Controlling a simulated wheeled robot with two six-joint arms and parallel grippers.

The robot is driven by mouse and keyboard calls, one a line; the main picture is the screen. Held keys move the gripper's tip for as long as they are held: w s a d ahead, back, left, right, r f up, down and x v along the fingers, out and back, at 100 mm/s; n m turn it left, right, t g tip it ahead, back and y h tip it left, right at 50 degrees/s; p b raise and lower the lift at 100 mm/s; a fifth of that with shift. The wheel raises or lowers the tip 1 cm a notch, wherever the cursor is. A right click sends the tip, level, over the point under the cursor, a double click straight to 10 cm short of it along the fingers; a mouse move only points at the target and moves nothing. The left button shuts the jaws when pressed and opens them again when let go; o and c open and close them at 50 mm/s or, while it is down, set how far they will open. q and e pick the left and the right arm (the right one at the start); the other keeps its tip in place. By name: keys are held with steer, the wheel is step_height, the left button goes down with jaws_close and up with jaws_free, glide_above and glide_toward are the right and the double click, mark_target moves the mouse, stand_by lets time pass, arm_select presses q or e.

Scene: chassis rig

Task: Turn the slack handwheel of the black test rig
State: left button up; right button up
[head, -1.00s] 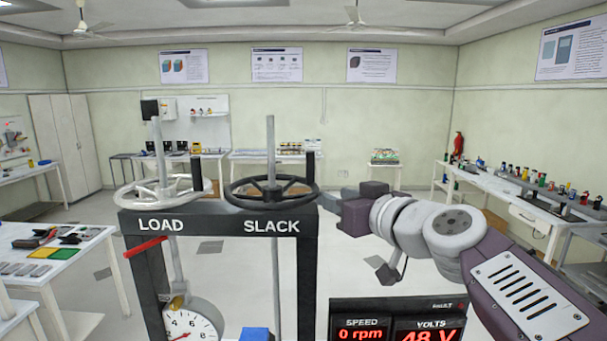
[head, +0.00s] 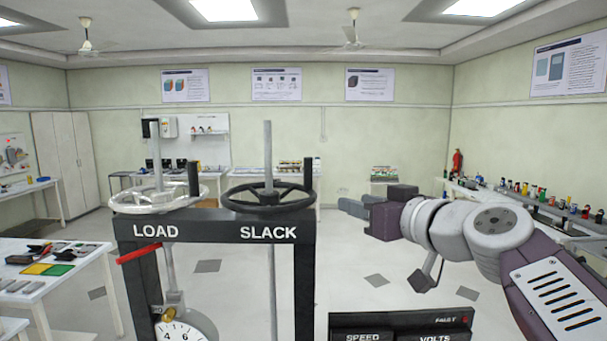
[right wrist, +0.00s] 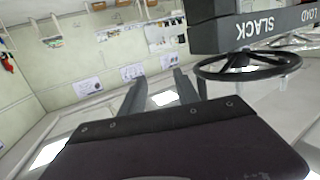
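The black test rig (head: 304,285) stands in front of me in the head view. Its black slack handwheel (head: 268,209) lies flat on top at the right, around an upright grey screw, with a black knob (head: 308,174) standing on its rim. The handwheel also shows at the upper right of the right wrist view (right wrist: 235,77). My right gripper (head: 353,207) is to the right of the handwheel, apart from it, fingers pointing left. In the right wrist view its two fingers (right wrist: 160,88) are spread with nothing between them. My left gripper is not in view.
The white load handwheel (head: 150,209) sits on the rig's left side, with a red lever (head: 138,253) below. A dial gauge (head: 187,330) and a display box (head: 400,322) are at the bottom. A table with parts (head: 60,285) stands at left. The space right of the slack handwheel holds only my arm.

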steer(key=b+v, duration=0.6)
steer(key=v, duration=0.3)
steer(key=shift+c, duration=0.4)
